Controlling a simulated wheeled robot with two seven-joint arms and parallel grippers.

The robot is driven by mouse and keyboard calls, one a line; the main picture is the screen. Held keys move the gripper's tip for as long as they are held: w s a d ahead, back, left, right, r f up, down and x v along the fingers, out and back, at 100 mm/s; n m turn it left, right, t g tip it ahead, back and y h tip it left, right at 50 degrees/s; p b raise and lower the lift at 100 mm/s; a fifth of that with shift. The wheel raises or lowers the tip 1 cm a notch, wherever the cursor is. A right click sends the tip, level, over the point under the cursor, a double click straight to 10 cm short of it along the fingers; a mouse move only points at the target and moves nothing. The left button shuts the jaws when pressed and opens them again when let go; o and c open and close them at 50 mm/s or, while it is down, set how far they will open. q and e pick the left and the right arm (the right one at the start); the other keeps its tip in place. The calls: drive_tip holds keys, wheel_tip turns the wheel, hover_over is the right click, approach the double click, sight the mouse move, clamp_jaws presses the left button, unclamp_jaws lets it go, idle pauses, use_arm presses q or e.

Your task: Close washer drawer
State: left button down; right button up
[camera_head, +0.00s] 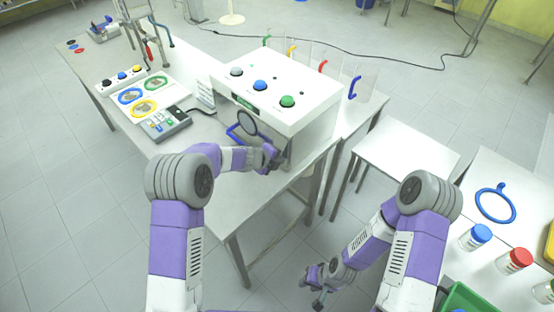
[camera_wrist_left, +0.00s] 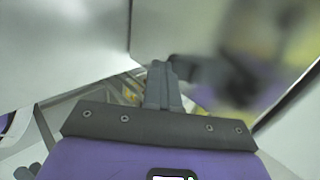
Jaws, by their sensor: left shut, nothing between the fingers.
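The washer (camera_head: 318,118) is a white box with grey, blue and green knobs on top, standing on a metal table. A dark round ring (camera_head: 247,121) and a blue loop show at its front. My left gripper (camera_head: 273,158) is at the washer's lower front, near its right corner. In the left wrist view its fingers (camera_wrist_left: 162,85) are together and empty, close to a shiny grey panel (camera_wrist_left: 190,30) with a blurred dark reflection. I cannot make out the drawer's edges or how far it is out; my left arm hides part of the front. My right gripper (camera_head: 316,290) hangs low over the floor, away from the washer.
Left of the washer lie a board with coloured rings (camera_head: 145,98) and a grey device (camera_head: 166,123). Glass vessels with coloured handles (camera_head: 355,88) stand behind it. An empty white table (camera_head: 405,158) is to the right, then one with capped jars (camera_head: 476,237).

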use_arm(q)
drive_tip(key=shift+s+b, duration=0.25)
drive_tip(key=shift+b, duration=0.05)
drive_tip(key=s+a+b, duration=0.1)
drive_tip(key=s+a, duration=0.1)
drive_tip(key=shift+s+a, duration=0.3)
drive_tip(key=p+v, duration=0.2)
drive_tip(key=v, duration=0.8)
drive_tip(key=shift+p, duration=0.4)
drive_tip(key=shift+w+a, duration=0.1)
